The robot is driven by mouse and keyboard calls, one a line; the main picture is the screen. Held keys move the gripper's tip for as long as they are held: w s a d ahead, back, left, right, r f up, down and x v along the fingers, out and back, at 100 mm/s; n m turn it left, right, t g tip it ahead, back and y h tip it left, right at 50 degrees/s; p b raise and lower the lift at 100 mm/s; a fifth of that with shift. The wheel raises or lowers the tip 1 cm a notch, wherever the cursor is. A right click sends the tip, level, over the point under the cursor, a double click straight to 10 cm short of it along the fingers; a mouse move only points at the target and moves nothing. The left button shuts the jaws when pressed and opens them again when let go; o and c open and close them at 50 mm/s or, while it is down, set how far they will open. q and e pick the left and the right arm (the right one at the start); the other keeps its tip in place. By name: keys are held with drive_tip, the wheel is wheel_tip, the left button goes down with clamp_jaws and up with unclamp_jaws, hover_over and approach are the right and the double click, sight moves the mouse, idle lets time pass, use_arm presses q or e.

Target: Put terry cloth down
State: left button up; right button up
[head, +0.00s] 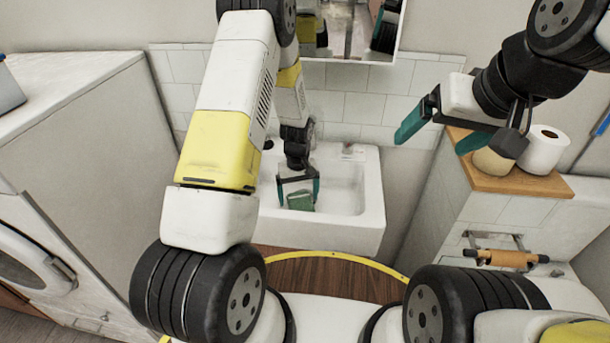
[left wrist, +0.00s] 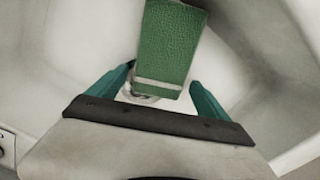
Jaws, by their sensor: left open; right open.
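The terry cloth (head: 301,201) is a small green folded piece with a pale stripe. It lies in the white sink (head: 352,233) in the head view. It also shows in the left wrist view (left wrist: 170,45), between and just beyond the fingertips. My left gripper (head: 299,190) is open over the sink basin, with its teal fingers on either side of the cloth. A gap shows beside the fingers in the left wrist view, so they are not closed on it. My right gripper (head: 432,132) is open and empty, raised in the air at the upper right.
A wooden-topped ledge (head: 515,183) at the right holds a toilet paper roll (head: 544,149) and a round beige object (head: 491,163), close behind my right gripper. A mirror (head: 350,28) hangs above the sink. A white cabinet (head: 95,150) and a washing machine (head: 25,265) stand at the left.

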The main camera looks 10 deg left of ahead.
use_arm(q)
drive_tip(key=shift+r, duration=0.1)
drive_tip(key=s+r+m+t, duration=0.1)
drive_tip(key=s+r, duration=0.2)
drive_tip(key=r, duration=0.7)
drive_tip(key=s+a+r+t+h, duration=0.1)
drive_tip(key=s+r, duration=0.1)
drive_tip(key=r, duration=0.8)
drive_tip(key=s+r+m+t, duration=0.1)
drive_tip(key=s+r, duration=0.2)
drive_tip(key=r, duration=0.7)
drive_tip(key=s+r+m+t, duration=0.1)
drive_tip(key=s+r, duration=0.3)
drive_tip(key=s, duration=0.3)
drive_tip(key=s+a+r+m+t+h, duration=0.1)
drive_tip(key=s+r+m+t, duration=0.1)
drive_tip(key=s+r, duration=0.3)
drive_tip(key=s, duration=0.3)
drive_tip(key=shift+s+r, duration=0.15)
drive_tip(key=shift+s, duration=0.05)
